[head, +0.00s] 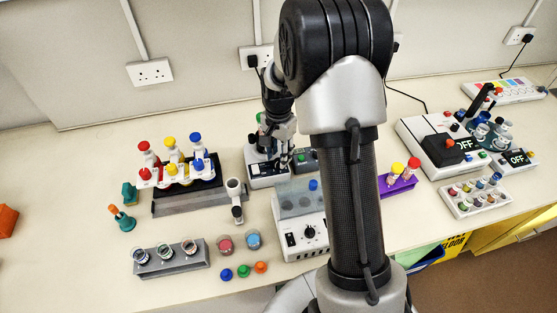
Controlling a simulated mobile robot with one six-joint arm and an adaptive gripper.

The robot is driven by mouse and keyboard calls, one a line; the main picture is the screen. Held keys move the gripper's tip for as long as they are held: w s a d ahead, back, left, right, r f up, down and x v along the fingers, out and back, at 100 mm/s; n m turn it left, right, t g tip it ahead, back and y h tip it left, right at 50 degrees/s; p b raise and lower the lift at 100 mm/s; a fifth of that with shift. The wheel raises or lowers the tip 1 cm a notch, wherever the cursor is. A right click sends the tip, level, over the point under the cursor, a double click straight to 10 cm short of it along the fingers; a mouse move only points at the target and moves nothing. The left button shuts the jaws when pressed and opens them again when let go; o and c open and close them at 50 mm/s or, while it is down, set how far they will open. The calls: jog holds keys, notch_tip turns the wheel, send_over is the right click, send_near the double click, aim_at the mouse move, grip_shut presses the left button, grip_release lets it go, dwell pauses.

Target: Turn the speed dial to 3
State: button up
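A black dial (310,232) sits on the front of a white device (301,251) with a clear cover, left of my arm. Its marks are too small to read, so I cannot tell its setting or whether it is the speed dial. My gripper (286,158) is farther back, pointing down at a second white device (262,182) with a dark panel. The fingers are small and partly lost against that device. I cannot tell whether they touch it, or whether they are open or shut.
My arm hides the bench middle. A purple rack (399,186) and a larger white device (418,133) are at right.

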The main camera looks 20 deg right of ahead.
jog(key=shift+f, duration=1.15)
jog(key=shift+c, duration=0.5)
grip_shut()
